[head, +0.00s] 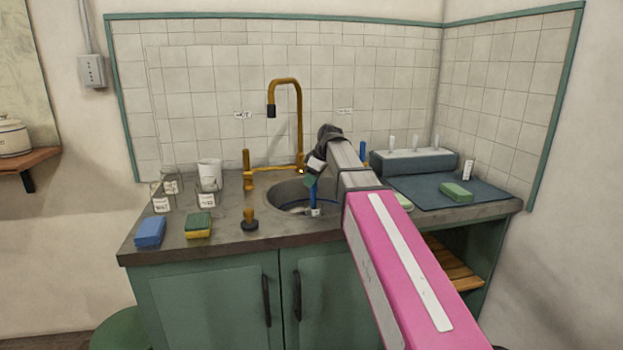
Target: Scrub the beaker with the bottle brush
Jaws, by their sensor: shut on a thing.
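My gripper (311,180) is above the sink basin (278,196), pointing down, and is small and partly hidden by my wrist. It is shut on a slim, upright blue thing (313,197), which looks like the bottle brush; its lower end is in the basin beside a small white label. Several clear glass vessels with white labels stand at the left of the counter, among them a front one (160,203) and a whitish, taller one (208,172). I cannot tell which is the beaker, or whether one is in the basin.
A brass tap (298,120) arches behind the basin. A blue sponge (150,232), a green-yellow sponge (199,225) and a dark-based stopper (249,220) lie along the front. A dark mat (425,199) with a green block (456,191) and a grey rack (412,165) are at right.

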